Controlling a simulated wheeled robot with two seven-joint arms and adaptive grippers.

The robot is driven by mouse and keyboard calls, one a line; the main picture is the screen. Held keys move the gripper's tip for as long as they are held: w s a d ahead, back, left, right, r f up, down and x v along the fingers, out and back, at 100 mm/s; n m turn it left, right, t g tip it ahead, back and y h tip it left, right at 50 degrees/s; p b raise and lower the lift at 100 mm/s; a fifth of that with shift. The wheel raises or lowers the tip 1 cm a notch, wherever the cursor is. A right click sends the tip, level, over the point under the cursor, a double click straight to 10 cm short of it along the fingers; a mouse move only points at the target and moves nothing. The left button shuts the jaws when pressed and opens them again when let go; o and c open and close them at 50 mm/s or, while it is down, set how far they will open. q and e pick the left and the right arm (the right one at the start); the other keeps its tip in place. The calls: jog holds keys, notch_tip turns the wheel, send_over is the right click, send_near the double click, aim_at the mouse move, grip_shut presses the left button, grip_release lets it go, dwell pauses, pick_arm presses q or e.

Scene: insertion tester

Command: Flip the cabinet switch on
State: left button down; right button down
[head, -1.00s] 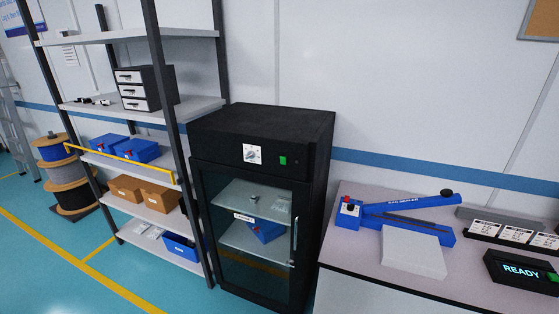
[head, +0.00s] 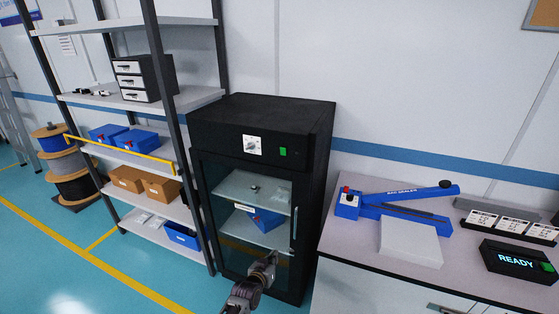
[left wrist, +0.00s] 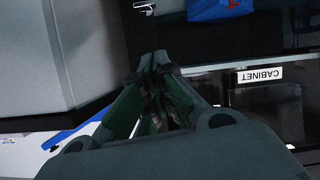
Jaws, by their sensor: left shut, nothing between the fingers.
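The black cabinet (head: 262,125) stands in the middle of the head view, with a closed glass door (head: 245,215). On its top front panel are a white dial plate (head: 252,145) and a small green switch (head: 283,152). I cannot tell the switch's position. My left gripper (head: 270,260) is low in front of the door, well below the switch. In the left wrist view its fingers (left wrist: 154,62) are together and empty, near a "CABINET" label (left wrist: 261,76) on the door. My right gripper is not in view.
A bench (head: 345,262) at the right holds a blue sealer (head: 410,205), a white block (head: 410,243) and a "READY" display (head: 515,260). A shelf rack (head: 160,110) stands left of the cabinet. The space before the upper panel is clear.

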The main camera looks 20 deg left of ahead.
pick_arm(q)
notch_tip(320, 180, up, 38)
jog(key=a+m+t, duration=0.1)
jog(key=a+t, duration=0.1)
jog(key=t, duration=0.4)
jog(key=shift+s+a+m+t, duration=0.3)
jog(key=shift+s+t, duration=0.05)
jog(key=shift+t, duration=0.05)
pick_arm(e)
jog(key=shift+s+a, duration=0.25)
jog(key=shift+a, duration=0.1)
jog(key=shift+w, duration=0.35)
